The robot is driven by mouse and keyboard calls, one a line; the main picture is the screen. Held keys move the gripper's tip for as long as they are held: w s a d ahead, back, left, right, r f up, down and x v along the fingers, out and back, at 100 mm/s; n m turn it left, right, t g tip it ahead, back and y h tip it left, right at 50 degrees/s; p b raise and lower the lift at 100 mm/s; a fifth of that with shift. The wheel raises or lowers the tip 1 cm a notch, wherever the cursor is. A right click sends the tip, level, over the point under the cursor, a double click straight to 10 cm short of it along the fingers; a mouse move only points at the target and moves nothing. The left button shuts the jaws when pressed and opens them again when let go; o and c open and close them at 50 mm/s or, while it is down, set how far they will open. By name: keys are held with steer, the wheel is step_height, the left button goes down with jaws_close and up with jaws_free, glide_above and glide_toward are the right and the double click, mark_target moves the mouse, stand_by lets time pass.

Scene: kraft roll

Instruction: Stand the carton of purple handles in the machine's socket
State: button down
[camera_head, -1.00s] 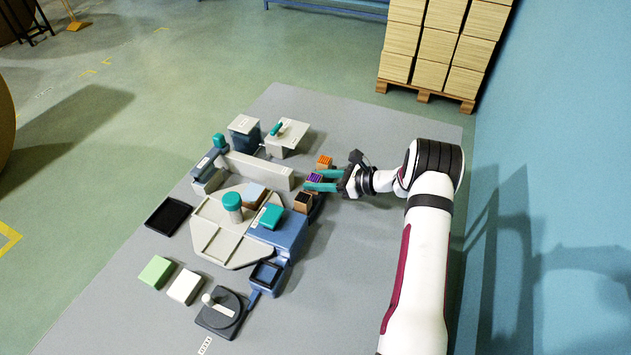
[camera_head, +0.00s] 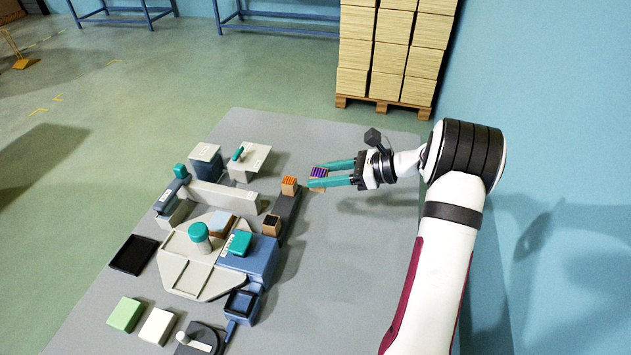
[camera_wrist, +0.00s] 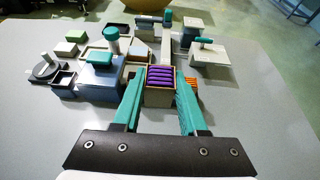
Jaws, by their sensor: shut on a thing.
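My gripper (camera_head: 317,176) has teal fingers shut on the carton of purple handles (camera_head: 319,171), held upright above the grey table, just right of the rack. In the wrist view the carton (camera_wrist: 160,76) sits between the fingertips, purple rows facing up. The machine (camera_head: 262,258) is a blue block beside a pale plate, left of and nearer than my gripper. A dark-lined square socket (camera_head: 241,303) is at its near end and looks empty; it also shows in the wrist view (camera_wrist: 64,79).
The dark rack (camera_head: 289,213) holds a carton with orange contents (camera_head: 289,186) and one with dark contents (camera_head: 271,226). A teal-capped post (camera_head: 200,238) and a teal block (camera_head: 240,243) stand up nearby. The table right of the machine is clear.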

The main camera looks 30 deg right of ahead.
steer(key=s+a+r+n+g+y, duration=0.1)
steer(key=s+a+r, duration=0.1)
steer(key=a+r, duration=0.55)
steer(key=s+a+r+n+g, duration=0.15)
steer(key=a+r, duration=0.25)
steer(key=a, duration=0.6)
steer(key=m+t+h, duration=0.1)
steer(key=m+t, duration=0.2)
glide_above(245, 305)
steer(key=shift+g, duration=0.25)
step_height(245, 305, down, 21)
steer(key=shift+a+r, duration=0.1)
steer(key=shift+f, duration=1.05)
steer(key=shift+f, duration=0.8)
steer(key=shift+c, duration=1.8)
jaws_free()
